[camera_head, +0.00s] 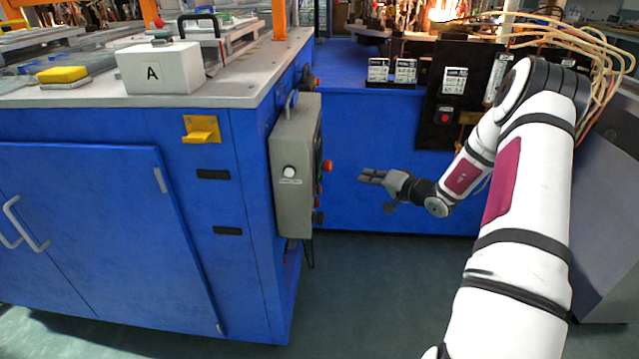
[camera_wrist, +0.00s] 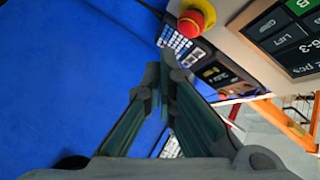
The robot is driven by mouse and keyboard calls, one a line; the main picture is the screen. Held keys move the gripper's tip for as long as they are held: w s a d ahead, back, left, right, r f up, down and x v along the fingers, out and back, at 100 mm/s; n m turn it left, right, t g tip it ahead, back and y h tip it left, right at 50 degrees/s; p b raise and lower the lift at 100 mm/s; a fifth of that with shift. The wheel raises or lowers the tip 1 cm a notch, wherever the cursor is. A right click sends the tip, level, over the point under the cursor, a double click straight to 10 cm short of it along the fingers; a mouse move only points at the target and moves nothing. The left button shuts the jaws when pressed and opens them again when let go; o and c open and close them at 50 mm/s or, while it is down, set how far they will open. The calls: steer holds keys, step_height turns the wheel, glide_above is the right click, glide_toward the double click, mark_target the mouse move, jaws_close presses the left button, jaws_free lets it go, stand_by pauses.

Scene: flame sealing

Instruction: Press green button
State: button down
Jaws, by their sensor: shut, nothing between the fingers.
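A grey control box (camera_head: 293,180) hangs on the right side of the blue cabinet. Its controls are on the right side face, seen edge-on, with a red button (camera_head: 327,166) sticking out. Beyond the tips are a panel with a display (camera_wrist: 285,40) and a red mushroom button on a yellow base (camera_wrist: 195,18).
The blue cabinet (camera_head: 90,220) fills the left, with a white box marked A (camera_head: 160,70) and a yellow block (camera_head: 62,75) on its top. A black panel with a red button (camera_head: 445,116) stands behind my arm. Open floor lies below my gripper.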

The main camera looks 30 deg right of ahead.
mark_target(322, 178)
stand_by(0.3)
steer(key=w+a, duration=0.5)
steer(key=a, duration=0.2)
steer(key=shift+a, duration=0.2)
steer(key=shift+w+a+b, duration=0.1)
steer(key=shift+a+b, duration=0.1)
steer(key=shift+b, duration=0.3)
stand_by(1.2)
steer(key=shift+w+a, duration=0.1)
